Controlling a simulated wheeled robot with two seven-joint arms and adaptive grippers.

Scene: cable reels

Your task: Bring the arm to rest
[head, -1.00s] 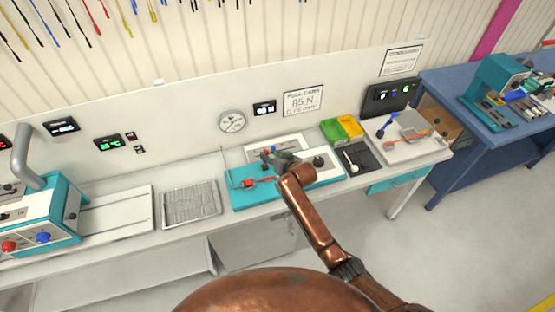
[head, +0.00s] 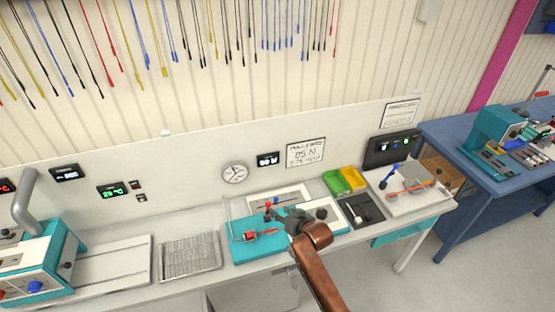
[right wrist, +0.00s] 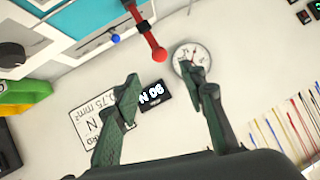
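My right arm (head: 318,270) comes up from the bottom of the head view. Its right gripper (head: 284,215) is over the right part of the teal fixture (head: 242,250) on the bench. In the right wrist view the right gripper (right wrist: 163,88) has its two dark green fingers spread apart, with nothing between them that I can see held. A red-tipped lever (right wrist: 148,38) shows beyond the fingers, apart from them. A red part (head: 250,236) lies on the fixture. My left gripper is not in view.
Left of the fixture lie a ribbed grey tray (head: 190,257) and a teal machine (head: 35,262). To the right are green and yellow bins (head: 345,181), a black scale (head: 361,211) and a white board (head: 410,193). A blue table (head: 470,190) stands farther right.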

